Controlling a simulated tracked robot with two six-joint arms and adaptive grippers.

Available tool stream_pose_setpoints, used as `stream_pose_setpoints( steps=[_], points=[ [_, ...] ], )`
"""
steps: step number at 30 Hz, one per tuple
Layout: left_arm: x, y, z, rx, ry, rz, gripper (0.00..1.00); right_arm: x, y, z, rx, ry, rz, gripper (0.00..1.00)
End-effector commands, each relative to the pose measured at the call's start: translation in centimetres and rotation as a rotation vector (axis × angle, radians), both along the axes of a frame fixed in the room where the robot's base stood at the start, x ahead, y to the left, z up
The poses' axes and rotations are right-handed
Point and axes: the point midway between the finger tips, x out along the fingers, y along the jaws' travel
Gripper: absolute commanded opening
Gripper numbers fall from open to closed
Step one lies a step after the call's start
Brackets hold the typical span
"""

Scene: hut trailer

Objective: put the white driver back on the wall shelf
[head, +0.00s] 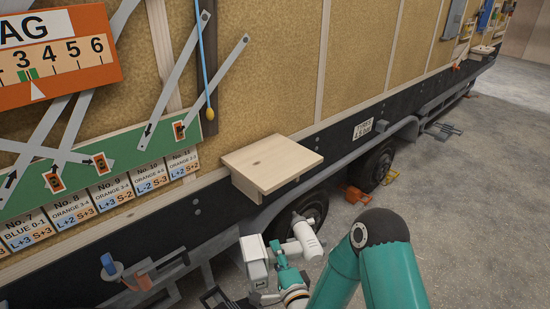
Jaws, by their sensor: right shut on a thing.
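The wall shelf (285,153) is a pale wooden board on the trailer's side, in the middle of the head view. Its top is bare except for a small dark mark. The white driver (307,238) is in my right gripper (279,252), below the shelf and slightly to its right in the picture. The driver is apart from the shelf. My left gripper is not in view.
The trailer wall carries a red scale board (60,65), grey crossed bars and a row of number cards (115,192). A blue-handled fitting (110,266) juts out at lower left. A dark wheel (377,165) and orange chocks (357,195) stand beyond.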

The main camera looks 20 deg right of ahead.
Motion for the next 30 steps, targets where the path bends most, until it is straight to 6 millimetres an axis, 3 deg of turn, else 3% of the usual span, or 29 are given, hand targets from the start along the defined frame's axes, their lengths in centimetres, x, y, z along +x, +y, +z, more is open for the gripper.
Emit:
stream_pose_setpoints(
  steps=[14,23,30],
  points=[
    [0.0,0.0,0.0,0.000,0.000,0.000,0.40,0.3,1.0,-0.4,-0.151,0.001,0.030,0.00],
    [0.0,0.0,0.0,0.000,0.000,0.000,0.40,0.5,5.8,-1.1,-0.337,-0.029,0.243,0.00],
    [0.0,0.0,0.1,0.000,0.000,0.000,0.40,1.4,8.9,2.1,-0.497,-0.102,0.462,0.00]
  ],
)
